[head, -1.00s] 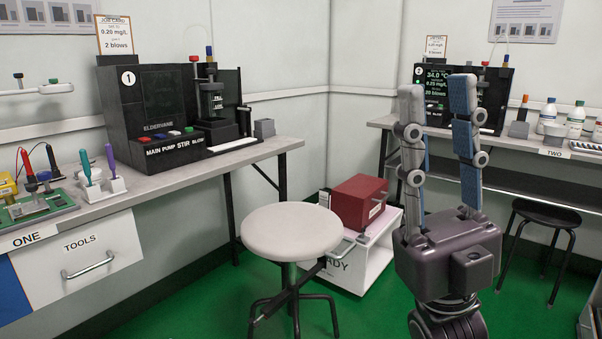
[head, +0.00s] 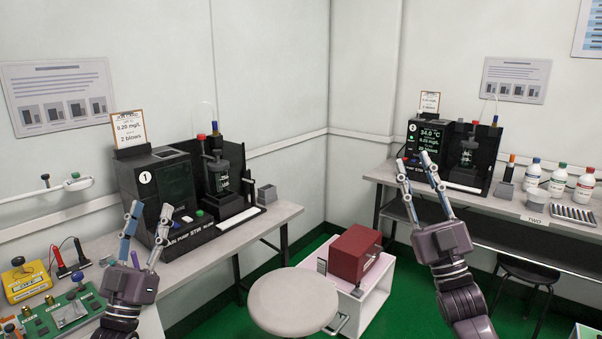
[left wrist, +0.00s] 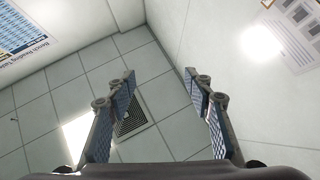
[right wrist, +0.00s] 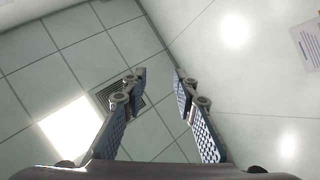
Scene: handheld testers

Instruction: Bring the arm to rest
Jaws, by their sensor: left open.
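My left gripper (head: 150,209) is raised upright in front of bench one in the head view, with its fingers apart and nothing between them. Its fingers (left wrist: 162,85) also show in the left wrist view, pointing up at the ceiling. My right gripper (head: 414,162) is raised upright at the right of the head view, in front of bench two. Its fingertips are apart and empty; they also show against the ceiling in the right wrist view (right wrist: 160,72). The left gripper hides part of the tester (head: 155,178) marked 1.
A round stool (head: 293,303) stands at the lower middle. A red box (head: 355,254) sits on a white cart (head: 373,290) between the benches. Bench two (head: 505,208) holds the tester marked 2 (head: 484,150) and several bottles (head: 558,180). A dark stool (head: 525,270) is at the right.

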